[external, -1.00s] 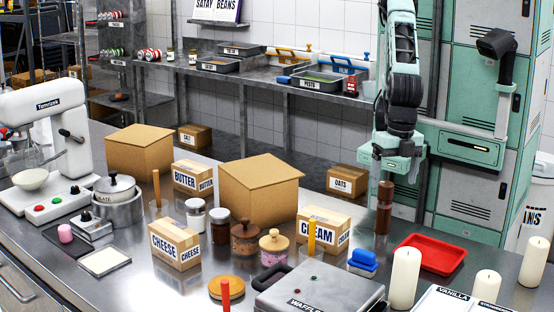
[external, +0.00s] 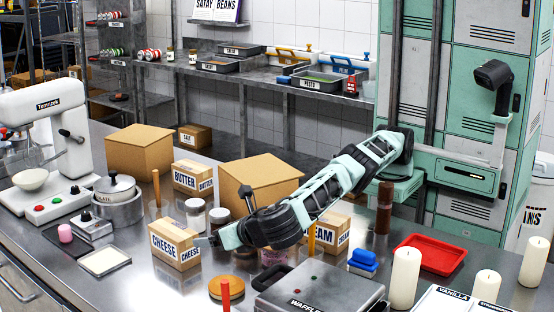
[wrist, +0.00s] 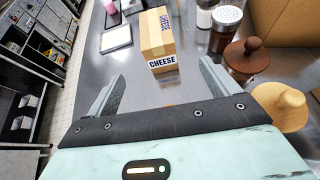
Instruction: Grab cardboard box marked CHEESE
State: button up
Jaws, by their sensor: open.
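The cardboard box marked CHEESE (external: 175,245) stands upright on the steel counter in the external view. In the wrist view the CHEESE box (wrist: 158,40) is ahead of my gripper (wrist: 160,88), roughly centred between the two fingers. The fingers are open and spread apart, with bare counter between them and the box. In the external view my gripper (external: 216,238) is just right of the box, and its fingertips are hard to make out there. I cannot tell the exact gap.
Shaker jars (external: 195,216) stand behind the box, and lidded jars (wrist: 245,58) stand close to the right finger in the wrist view. A BUTTER box (external: 192,178) is behind. A wooden lid (external: 227,288) and waffle maker (external: 315,295) are in front. A white-topped pad (external: 104,261) lies left.

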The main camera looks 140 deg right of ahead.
aim_at(190, 237)
jog(key=shift+h, duration=0.3)
jog(key=x, duration=1.2)
jog(key=shift+w+f+p, duration=0.1)
jog(key=shift+f+p, duration=0.15)
jog(key=shift+p, duration=0.1)
jog(key=x, duration=0.1)
jog(key=p+x, duration=0.1)
jog(key=x, duration=0.2)
jog(key=shift+w+d+r, duration=0.1)
jog(key=shift+d+r, duration=0.05)
jog(key=shift+d, duration=0.25)
jog(key=shift+d+f, duration=0.25)
jog(key=shift+d, duration=0.05)
jog(key=c, duration=1.3)
jog(key=shift+r, duration=0.15)
jog(key=shift+c, duration=0.8)
